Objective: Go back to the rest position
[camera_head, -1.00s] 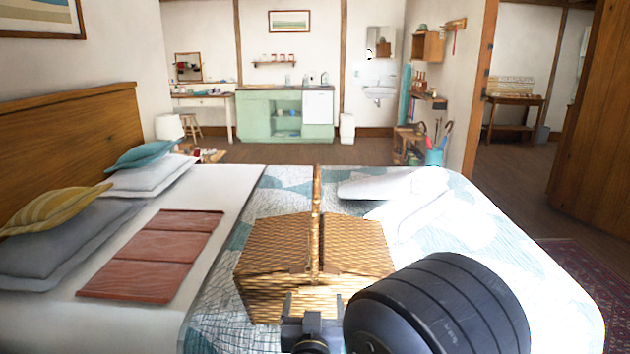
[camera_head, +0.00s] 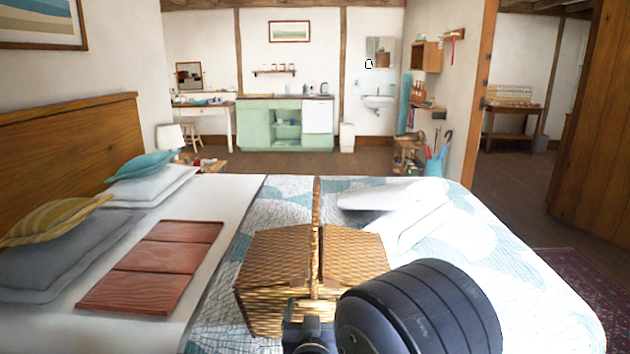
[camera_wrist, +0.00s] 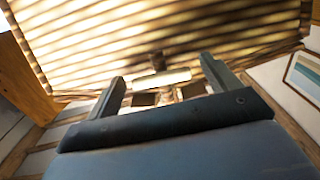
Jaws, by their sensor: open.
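My gripper (camera_head: 306,312) is low in the middle of the head view, in front of the wicker basket's near side; my dark arm link hides part of it. In the wrist view my gripper (camera_wrist: 166,80) shows two fingers spread apart with nothing held between them. The wicker picnic basket (camera_head: 275,262) stands on the bed with its lid flaps closed and its handle upright.
The bed (camera_head: 215,262) spreads around the basket. A red slatted board (camera_head: 155,265) lies at left, near pillows (camera_head: 65,255). White folded cloth (camera_head: 410,215) lies behind the basket at right. A green kitchen unit (camera_head: 270,125) stands far back. Open floor (camera_head: 510,210) shows at right.

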